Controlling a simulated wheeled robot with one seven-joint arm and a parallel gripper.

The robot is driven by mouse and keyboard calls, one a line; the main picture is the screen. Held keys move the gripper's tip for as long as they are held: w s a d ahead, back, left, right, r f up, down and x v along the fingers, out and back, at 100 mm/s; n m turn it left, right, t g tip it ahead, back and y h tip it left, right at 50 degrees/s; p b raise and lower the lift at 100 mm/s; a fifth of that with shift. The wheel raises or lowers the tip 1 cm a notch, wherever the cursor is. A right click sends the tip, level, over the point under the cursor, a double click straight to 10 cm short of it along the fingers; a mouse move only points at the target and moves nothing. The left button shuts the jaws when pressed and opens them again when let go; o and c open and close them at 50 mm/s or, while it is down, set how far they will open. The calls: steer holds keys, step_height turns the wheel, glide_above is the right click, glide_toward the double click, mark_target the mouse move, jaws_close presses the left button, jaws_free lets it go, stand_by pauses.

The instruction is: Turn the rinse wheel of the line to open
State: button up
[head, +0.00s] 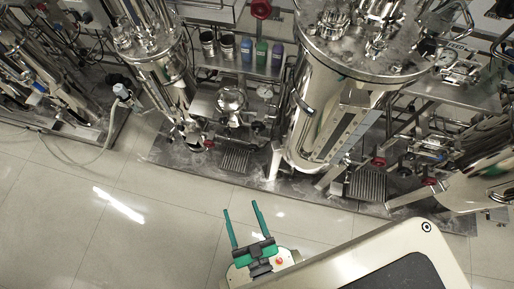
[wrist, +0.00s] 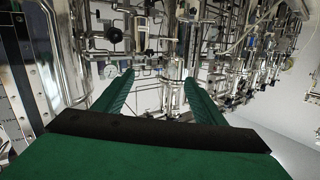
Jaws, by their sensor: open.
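My gripper (head: 241,207) is open and empty, with its green fingers apart over the floor in front of the skids. In the wrist view, the open fingers (wrist: 158,77) point toward a rack of steel pipes and valves. Several red handwheels show in the head view: an upper wheel (head: 261,9) at the top, a small wheel (head: 208,143) low at the middle skid, a wheel (head: 378,162) below the large tank, and another wheel (head: 429,181) at right. I cannot tell which is the rinse wheel; no rinse label is readable. My gripper touches none of them.
A large steel tank (head: 330,110) and a smaller vessel (head: 155,60) stand on skids with pipes and legs sticking out. Coloured bottles (head: 262,52) stand on a shelf. A hose (head: 75,160) lies at left. The tiled floor (head: 90,235) in front is clear.

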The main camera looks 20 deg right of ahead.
steer(key=w+d+f+m+t+h, duration=0.1)
steer(key=w+d+f+m+h, duration=0.3)
steer(key=w+f, duration=0.9)
steer(key=m+g+h, duration=0.3)
steer(key=m+h, duration=0.3)
glide_toward(253, 150)
steer(key=x, duration=1.1)
steer(key=shift+f, duration=0.2)
